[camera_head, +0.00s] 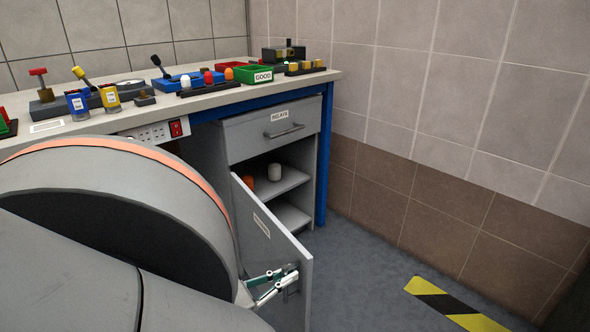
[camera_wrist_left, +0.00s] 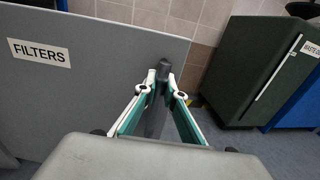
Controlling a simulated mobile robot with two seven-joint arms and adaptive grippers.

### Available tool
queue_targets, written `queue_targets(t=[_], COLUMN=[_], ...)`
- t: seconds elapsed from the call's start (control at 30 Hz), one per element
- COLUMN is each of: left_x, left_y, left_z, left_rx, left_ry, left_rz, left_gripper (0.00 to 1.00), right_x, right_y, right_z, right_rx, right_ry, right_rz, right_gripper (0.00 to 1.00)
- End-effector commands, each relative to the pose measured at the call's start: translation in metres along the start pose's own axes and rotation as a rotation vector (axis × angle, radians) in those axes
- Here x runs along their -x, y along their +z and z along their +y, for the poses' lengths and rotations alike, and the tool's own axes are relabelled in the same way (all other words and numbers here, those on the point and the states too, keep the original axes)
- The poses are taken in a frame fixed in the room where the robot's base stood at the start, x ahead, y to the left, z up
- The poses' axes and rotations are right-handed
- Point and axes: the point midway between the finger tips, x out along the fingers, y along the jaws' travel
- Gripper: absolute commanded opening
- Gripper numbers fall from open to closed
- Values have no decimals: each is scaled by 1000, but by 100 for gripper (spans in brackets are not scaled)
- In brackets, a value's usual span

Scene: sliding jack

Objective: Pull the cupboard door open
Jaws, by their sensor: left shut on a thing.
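The grey cupboard door (camera_head: 268,240) stands swung out from the cabinet (camera_head: 225,150) under the workbench, and the shelves behind it show. The door also fills the left of the left wrist view (camera_wrist_left: 90,85), with a FILTERS label on it. My left gripper (camera_head: 276,282) is at the door's free edge, shut on the dark door handle. In the left wrist view the gripper (camera_wrist_left: 164,92) has one finger on each side of the handle (camera_wrist_left: 164,70). My right gripper is in neither view.
A closed drawer (camera_head: 275,130) is above. The workbench top (camera_head: 215,92) holds several tools and bins. Tiled wall (camera_head: 440,110) bounds the right; floor (camera_head: 365,260) between is clear. A dark green cabinet (camera_wrist_left: 245,70) stands beyond.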

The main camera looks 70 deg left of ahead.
Motion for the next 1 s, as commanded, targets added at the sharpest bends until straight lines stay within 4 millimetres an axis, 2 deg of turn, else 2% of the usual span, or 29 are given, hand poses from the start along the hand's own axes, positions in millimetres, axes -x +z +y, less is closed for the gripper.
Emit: queue_targets(t=[0.5,0.53,0.6,1.0], left_x=[2,2,2,6], left_y=[1,1,1,0], left_z=[2,2,3,4], left_rx=[2,2,2,1], left_ry=[-5,-5,-4,-1], left_rz=[-2,-2,-1,1], left_gripper=[0,12,27,27], right_x=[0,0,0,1], right_y=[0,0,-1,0], right_z=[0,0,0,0], right_rx=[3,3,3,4], right_ry=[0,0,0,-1], right_rz=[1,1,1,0], right_gripper=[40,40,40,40])
